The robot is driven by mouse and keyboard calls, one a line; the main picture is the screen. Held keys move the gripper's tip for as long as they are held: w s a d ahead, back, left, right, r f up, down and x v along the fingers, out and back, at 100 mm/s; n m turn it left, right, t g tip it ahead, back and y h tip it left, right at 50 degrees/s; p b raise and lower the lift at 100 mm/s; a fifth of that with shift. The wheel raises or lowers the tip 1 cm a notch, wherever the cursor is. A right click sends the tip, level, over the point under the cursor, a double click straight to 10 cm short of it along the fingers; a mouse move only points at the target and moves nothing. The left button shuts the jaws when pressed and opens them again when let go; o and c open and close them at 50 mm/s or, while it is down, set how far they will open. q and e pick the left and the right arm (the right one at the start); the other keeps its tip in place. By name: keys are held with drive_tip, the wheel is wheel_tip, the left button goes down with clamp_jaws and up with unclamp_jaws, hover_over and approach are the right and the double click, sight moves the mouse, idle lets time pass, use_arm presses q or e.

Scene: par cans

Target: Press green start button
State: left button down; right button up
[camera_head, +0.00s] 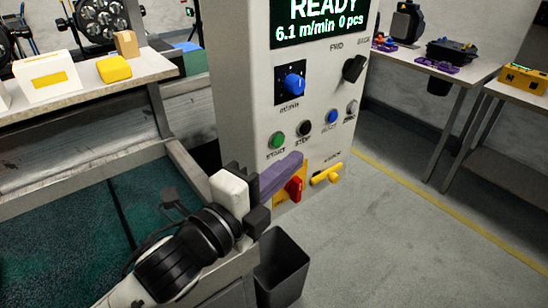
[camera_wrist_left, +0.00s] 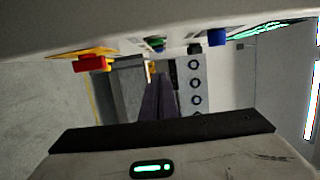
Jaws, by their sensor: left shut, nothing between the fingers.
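The green start button (camera_head: 277,140) sits on the front of the grey control panel (camera_head: 240,75), above its START label, left of the black stop button (camera_head: 304,128). It also shows near the top of the left wrist view (camera_wrist_left: 155,43). My left gripper (camera_head: 298,158) is in front of the panel, its purple fingers together and empty. In the head view the fingertips appear just below and right of the green button. In the left wrist view the fingers (camera_wrist_left: 158,95) look apart from the button. My right gripper is not in view.
A blue knob (camera_head: 292,82), black selector (camera_head: 353,68), blue button (camera_head: 332,116), red switch (camera_head: 293,189) and yellow handle (camera_head: 327,174) also project from the panel. A dark bin (camera_head: 281,270) stands below. The floor to the right is clear.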

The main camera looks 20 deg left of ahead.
sight(278, 141)
use_arm(q)
drive_tip(key=w+a, duration=0.2)
drive_tip(key=shift+a, duration=0.4)
drive_tip(key=shift+w+a, duration=0.15)
drive_tip(key=shift+w, duration=0.1)
